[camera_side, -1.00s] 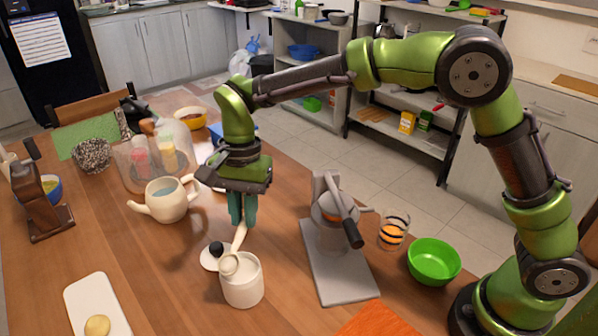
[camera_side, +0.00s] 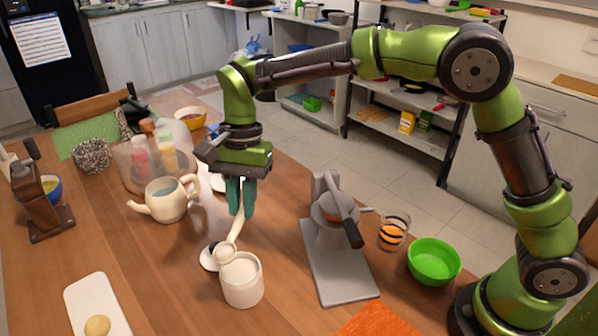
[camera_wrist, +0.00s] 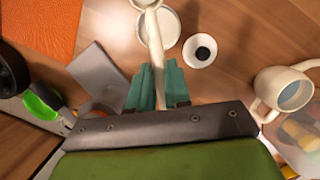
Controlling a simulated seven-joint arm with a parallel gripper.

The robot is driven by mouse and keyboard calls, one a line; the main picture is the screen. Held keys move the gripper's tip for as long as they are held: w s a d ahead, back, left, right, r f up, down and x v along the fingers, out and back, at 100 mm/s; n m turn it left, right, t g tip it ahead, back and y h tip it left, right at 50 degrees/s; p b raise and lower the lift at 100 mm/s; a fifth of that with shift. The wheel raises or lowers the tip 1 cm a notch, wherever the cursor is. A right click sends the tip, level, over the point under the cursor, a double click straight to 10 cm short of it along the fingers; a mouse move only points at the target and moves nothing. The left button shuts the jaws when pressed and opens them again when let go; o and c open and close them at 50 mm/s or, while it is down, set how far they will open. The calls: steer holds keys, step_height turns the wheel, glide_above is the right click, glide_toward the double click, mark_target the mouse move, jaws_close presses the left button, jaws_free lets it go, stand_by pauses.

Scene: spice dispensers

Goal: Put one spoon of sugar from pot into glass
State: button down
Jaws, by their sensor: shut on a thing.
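My gripper (camera_side: 241,208) is shut on the handle of a cream spoon (camera_side: 234,236), which hangs down tilted. The spoon's head is at the upper left of the white pot's (camera_side: 243,285) mouth in the side view and overlaps its rim. I cannot tell whether the spoon holds sugar. In the wrist view the spoon (camera_wrist: 155,45) runs from the fingers (camera_wrist: 155,75) across the pot (camera_wrist: 170,32). The pot's contents are hidden. The glass (camera_side: 393,231), with dark stripes and something orange, stands apart at the right.
A grey juicer press (camera_side: 335,235) stands between pot and glass. A green bowl (camera_side: 434,261) is beside the glass. The pot's lid (camera_side: 207,260) lies next to the pot. A cream teapot (camera_side: 166,200) is behind left, and a white board (camera_side: 90,300) is front left.

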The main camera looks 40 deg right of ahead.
stand_by(0.4)
steer(key=shift+w+d, duration=0.15)
steer(key=shift+d, duration=0.05)
steer(key=s+d+r+n, duration=0.1)
steer(key=d+n, duration=0.1)
steer(key=d, duration=0.4)
steer(key=s+d+n+h, duration=0.1)
steer(key=d+n, duration=0.1)
steer(key=d, duration=0.4)
steer(key=s+d+r+n+g, duration=0.1)
steer(key=d+n, duration=0.2)
steer(key=d, duration=0.3)
steer(key=shift+s+d+r, duration=0.1)
steer(key=shift+s+r, duration=0.2)
steer(key=shift+r, duration=0.05)
steer(key=s+d+n+t+y, duration=0.3)
steer(key=s+d+n+t, duration=0.6)
steer(key=s+t, duration=0.2)
steer(key=shift+s+r+n+y, duration=0.25)
steer(key=shift+n+y, duration=0.05)
steer(key=shift+n, duration=0.1)
